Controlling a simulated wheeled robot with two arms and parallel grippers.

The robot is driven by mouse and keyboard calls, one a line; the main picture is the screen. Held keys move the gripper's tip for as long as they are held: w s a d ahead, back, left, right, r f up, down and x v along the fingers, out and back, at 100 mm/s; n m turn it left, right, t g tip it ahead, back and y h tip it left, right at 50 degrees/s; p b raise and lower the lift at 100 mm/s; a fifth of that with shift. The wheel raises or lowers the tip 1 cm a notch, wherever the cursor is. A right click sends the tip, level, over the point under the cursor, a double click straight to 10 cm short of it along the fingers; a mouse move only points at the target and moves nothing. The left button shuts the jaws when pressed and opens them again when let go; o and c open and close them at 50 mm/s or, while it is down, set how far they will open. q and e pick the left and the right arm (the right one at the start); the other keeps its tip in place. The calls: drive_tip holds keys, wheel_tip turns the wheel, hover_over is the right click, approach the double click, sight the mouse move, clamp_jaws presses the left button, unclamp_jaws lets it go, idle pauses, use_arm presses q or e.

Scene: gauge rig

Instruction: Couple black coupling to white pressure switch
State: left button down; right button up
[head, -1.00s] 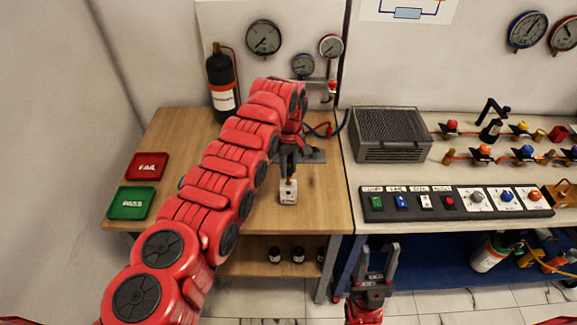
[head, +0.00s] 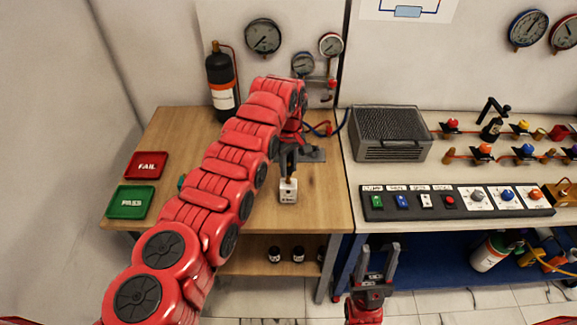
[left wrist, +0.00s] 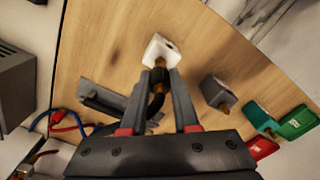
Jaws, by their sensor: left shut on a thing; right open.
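The white pressure switch (head: 288,194) stands on the wooden table directly below my left gripper (head: 289,168). The left wrist view also shows the switch (left wrist: 156,46), with its brass stem pointing toward the gripper. My left gripper is shut on the black coupling (left wrist: 158,77), which has a dark hose curving back between the fingers. The coupling is in line with the brass stem and meets it in this view; I cannot tell how far it is on. My right gripper (head: 380,250) is open and empty, low in front of the right bench.
A grey block with a brass stem (left wrist: 218,93) stands beside the white switch in the left wrist view. Red FAIL (head: 147,166) and green PASS (head: 131,203) trays lie at the table's left. A metal bracket (head: 312,156) is behind the switch. Table in front is clear.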

use_arm(q)
drive_tip(key=shift+f, duration=0.2)
drive_tip(key=shift+f+b, duration=0.6)
drive_tip(key=shift+f, duration=0.25)
drive_tip(key=shift+f, duration=0.3)
idle(0.4)
drive_tip(key=shift+c, duration=1.3)
unclamp_jaws()
drive_tip(key=shift+r+b, duration=0.45)
drive_tip(key=shift+r, duration=0.1)
wheel_tip(320, 180, up, 7)
drive_tip(key=shift+f+b, duration=0.1)
drive_tip(key=shift+b, duration=0.85)
wheel_tip(320, 180, up, 10)
drive_tip(key=p, duration=0.7)
drive_tip(key=shift+f+p, duration=0.2)
drive_tip(key=shift+p, duration=0.1)
